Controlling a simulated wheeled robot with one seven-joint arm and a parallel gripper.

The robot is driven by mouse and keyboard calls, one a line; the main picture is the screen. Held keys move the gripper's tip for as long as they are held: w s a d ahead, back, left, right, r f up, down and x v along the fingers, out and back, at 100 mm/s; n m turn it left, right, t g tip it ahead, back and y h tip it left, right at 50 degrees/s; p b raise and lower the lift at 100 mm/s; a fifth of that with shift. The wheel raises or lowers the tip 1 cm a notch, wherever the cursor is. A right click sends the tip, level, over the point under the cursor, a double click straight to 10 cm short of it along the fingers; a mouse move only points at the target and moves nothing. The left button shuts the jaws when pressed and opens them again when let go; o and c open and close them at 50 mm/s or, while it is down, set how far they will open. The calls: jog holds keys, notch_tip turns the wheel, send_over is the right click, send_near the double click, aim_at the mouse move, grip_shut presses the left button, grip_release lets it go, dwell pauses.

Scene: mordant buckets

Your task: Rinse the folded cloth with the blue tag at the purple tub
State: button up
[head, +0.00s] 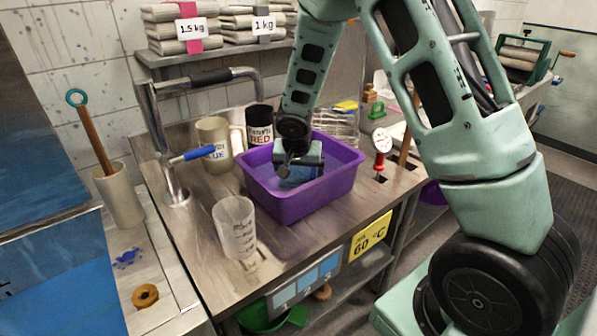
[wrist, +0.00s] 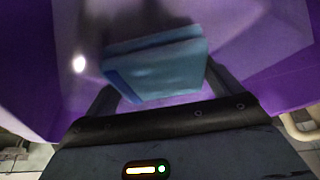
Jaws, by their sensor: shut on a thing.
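The purple tub (head: 305,203) stands on the metal bench; its purple walls also fill the wrist view (wrist: 25,85). My gripper (head: 293,170) points down inside the tub, below the rim level. It is shut on a folded blue-teal cloth (wrist: 160,68), held between the two fingers, with a darker blue strip along its left lower edge. In the head view the cloth is mostly hidden by my gripper and the tub. I cannot tell whether it touches the liquid or tub floor.
A swing-arm tap (head: 168,140) with a blue handle stands left of the tub. A clear measuring beaker (head: 234,228) is close at front left. A round dial thermometer (head: 382,141) is at right. Cloth stacks (head: 182,28) lie on the shelf.

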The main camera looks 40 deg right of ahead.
aim_at(304, 170)
jog(key=shift+s+d, duration=0.4)
jog(key=shift+s, duration=0.05)
jog(key=shift+w+a, duration=0.6)
jog(key=shift+b, duration=0.3)
jog(key=shift+s+d, duration=0.1)
jog(key=shift+s+d+b, duration=0.35)
jog(key=shift+s+d, duration=0.05)
jog(key=shift+s+d+r, duration=0.1)
jog(key=shift+d, duration=0.05)
jog(key=shift+r+p, duration=3.4)
jog(key=shift+r, duration=1.25)
